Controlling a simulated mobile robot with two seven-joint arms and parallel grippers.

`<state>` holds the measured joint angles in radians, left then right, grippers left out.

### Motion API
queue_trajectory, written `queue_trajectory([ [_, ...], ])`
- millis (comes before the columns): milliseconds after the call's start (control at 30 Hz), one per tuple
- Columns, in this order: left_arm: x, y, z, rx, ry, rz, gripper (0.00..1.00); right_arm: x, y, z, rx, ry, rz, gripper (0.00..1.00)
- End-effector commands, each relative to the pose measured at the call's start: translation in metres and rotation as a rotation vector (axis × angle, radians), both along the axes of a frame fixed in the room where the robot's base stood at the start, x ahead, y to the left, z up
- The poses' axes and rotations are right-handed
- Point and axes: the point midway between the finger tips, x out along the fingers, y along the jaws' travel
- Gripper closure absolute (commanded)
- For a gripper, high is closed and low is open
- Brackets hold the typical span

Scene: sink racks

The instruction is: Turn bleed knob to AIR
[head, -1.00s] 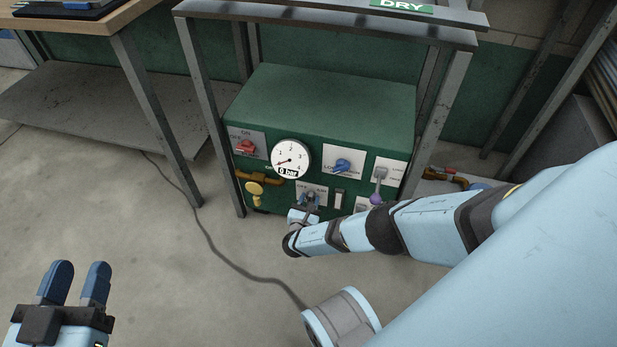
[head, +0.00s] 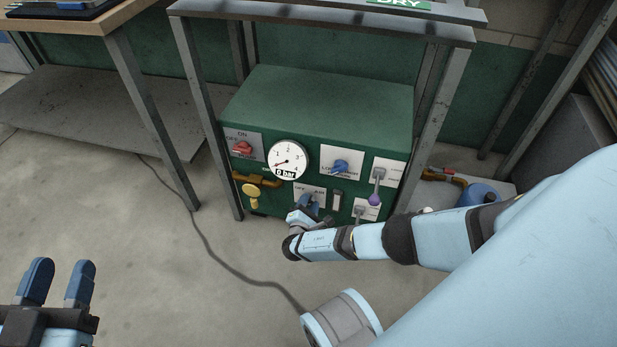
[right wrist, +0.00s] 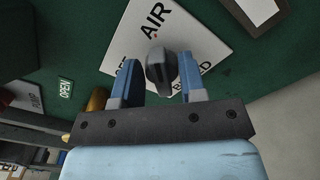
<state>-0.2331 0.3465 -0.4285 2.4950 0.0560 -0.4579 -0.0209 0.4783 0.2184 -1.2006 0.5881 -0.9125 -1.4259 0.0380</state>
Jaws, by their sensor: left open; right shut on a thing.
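The bleed knob (right wrist: 158,72) is a dark grey knob on a white plate marked OFF, AIR and BLEED in the right wrist view. Its upper end lies towards the AIR side there; exactly where it points is hard to tell. My right gripper (right wrist: 160,82) is shut on the knob, one blue finger on each side. In the head view the white plate (head: 318,189) is low on the green panel, and my right gripper (head: 312,204) covers most of the knob. My left gripper (head: 58,283) is open and empty at the lower left, far from the panel.
The green cabinet (head: 330,105) stands inside a grey metal frame. Its panel carries a red knob (head: 242,148), a gauge (head: 288,160) reading 0 bar, a blue knob (head: 341,166), a purple-tipped lever (head: 375,190) and a yellow valve (head: 250,190). A cable (head: 215,255) crosses the floor.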

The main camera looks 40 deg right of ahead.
Motion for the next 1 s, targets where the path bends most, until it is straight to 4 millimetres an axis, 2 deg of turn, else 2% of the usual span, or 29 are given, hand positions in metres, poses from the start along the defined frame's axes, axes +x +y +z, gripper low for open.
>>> queue_trajectory([
  [500,0.0001,-0.0004,-0.0001,-0.002,-0.001,0.002,0.57,-0.0001,-0.0006,-0.0001,0.012,-0.014,0.0,0.86],
  [533,0.0002,-0.0005,0.0,-0.003,0.0,0.002,0.57,0.0,-0.0005,-0.0002,0.012,-0.014,0.0,0.6],
  [600,0.0003,-0.0008,0.0004,-0.005,0.0,0.002,0.57,0.0,-0.0005,-0.0001,0.012,-0.014,0.0,0.44],
  [633,0.0003,-0.0009,0.0006,-0.006,0.0,0.003,0.57,0.0,-0.0004,-0.0001,0.012,-0.014,0.0,0.41],
  [1000,0.0007,-0.0012,0.0004,-0.009,0.002,0.004,0.57,-0.0001,-0.0004,-0.0002,0.012,-0.014,0.0,0.41],
])
